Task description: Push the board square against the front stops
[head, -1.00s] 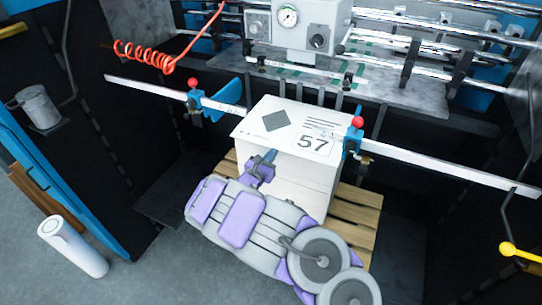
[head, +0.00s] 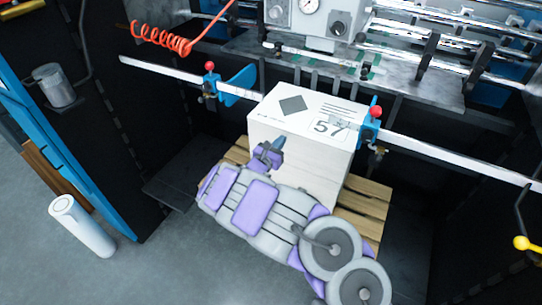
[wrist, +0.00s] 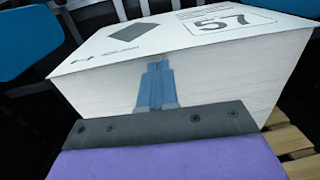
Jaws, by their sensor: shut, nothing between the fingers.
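The white board (head: 300,112), printed with a dark diamond and "57", lies on top of a tall white stack (head: 318,172). Its near edge looks about flush with the stack's near face; it also shows in the wrist view (wrist: 185,45). Blue stops with red knobs sit on the white rail at the left (head: 238,86) and right (head: 369,128); the right one is close beside the board's corner. My gripper (head: 277,145) is shut and empty at the near face, just below the board's edge; the wrist view shows its blue fingers (wrist: 155,82) there. Contact cannot be told.
The stack stands on a wooden pallet (head: 362,212). The white rail (head: 160,72) crosses behind the stack, with a grey machine (head: 325,22) beyond. A red coiled hose (head: 160,38) hangs at upper left.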

